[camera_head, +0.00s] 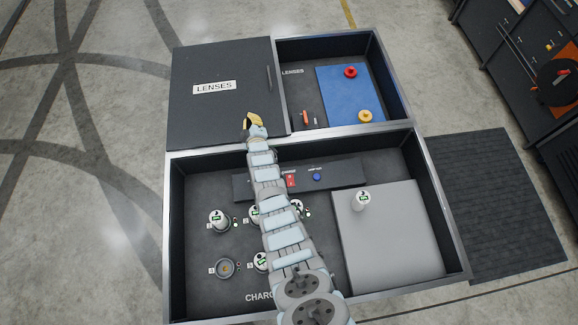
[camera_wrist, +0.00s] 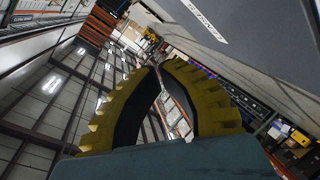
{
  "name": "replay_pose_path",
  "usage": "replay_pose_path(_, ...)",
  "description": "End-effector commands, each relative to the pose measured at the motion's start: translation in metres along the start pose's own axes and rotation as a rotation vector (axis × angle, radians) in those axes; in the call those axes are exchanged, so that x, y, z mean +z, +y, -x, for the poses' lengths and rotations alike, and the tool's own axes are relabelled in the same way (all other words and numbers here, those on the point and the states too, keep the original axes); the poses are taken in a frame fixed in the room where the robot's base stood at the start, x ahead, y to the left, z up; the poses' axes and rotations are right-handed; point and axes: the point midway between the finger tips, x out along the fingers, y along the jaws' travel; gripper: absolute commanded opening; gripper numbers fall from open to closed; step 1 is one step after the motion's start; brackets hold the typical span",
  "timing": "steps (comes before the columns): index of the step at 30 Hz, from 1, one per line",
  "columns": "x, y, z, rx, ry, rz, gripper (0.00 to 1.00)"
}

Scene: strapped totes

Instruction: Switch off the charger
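The charger is in the near tote (camera_head: 175,240), lettered "CHARG..." with the rest hidden by my arm. A dark raised strip (camera_head: 345,174) across it carries a red switch (camera_head: 291,180) beside my arm and a blue button (camera_head: 317,177); their labels are too small to read. White units stand in numbered docks, such as unit 1 (camera_head: 218,220); dock 4 (camera_head: 225,268) is empty. My gripper (camera_head: 250,117) is above the lid's lower right corner, away from the switch. The wrist view shows its yellow fingers (camera_wrist: 158,68) with tips together and nothing held.
A dark lid (camera_head: 220,115) marked "LENSES" covers the far tote's left side. Its open right side holds a blue mat (camera_head: 343,85) with a red knob (camera_head: 351,72) and a yellow one (camera_head: 365,116). A white unit (camera_head: 361,200) stands on a grey block (camera_head: 390,245).

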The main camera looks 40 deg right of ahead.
Motion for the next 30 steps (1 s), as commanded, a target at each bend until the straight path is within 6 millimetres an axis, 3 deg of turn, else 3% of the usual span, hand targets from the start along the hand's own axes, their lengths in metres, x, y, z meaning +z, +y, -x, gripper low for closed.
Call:
replay_pose_path(1,0.025,-0.007,-0.014,-0.044,-0.052,0.031,0.00)
replay_pose_path(6,0.095,-0.030,-0.031,-0.238,-0.205,0.138,0.00)
replay_pose_path(11,0.150,-0.048,-0.028,-0.446,-0.304,0.212,0.00)
replay_pose_path(15,0.187,-0.061,-0.013,-0.633,-0.349,0.254,0.00)
replay_pose_path(21,0.221,-0.075,0.024,-0.899,-0.345,0.279,0.00)
replay_pose_path(30,0.230,-0.080,0.081,-1.175,-0.247,0.264,0.00)
